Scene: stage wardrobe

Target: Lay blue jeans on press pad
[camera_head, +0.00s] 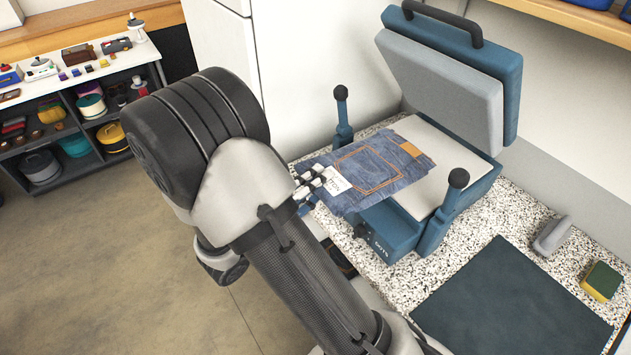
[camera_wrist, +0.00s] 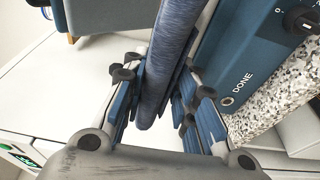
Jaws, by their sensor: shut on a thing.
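The blue jeans (camera_head: 375,172) are a folded denim piece with orange stitching, a tan patch and a white tag. My gripper (camera_head: 312,183) is shut on their near left edge. In the wrist view the jeans (camera_wrist: 168,55) run up from between the fingers (camera_wrist: 155,105). The press pad (camera_head: 432,180) is the pale flat bed of the blue press, partly hidden under the jeans. The jeans extend over its left part; I cannot tell whether they touch it. The press lid (camera_head: 440,85) is raised.
Two upright levers with dark knobs (camera_head: 458,178) flank the pad. A dark mat (camera_head: 510,300), a grey handled tool (camera_head: 552,235) and a sponge (camera_head: 601,281) lie on the speckled counter (camera_head: 500,210). A shelf unit (camera_head: 80,110) stands at the far left.

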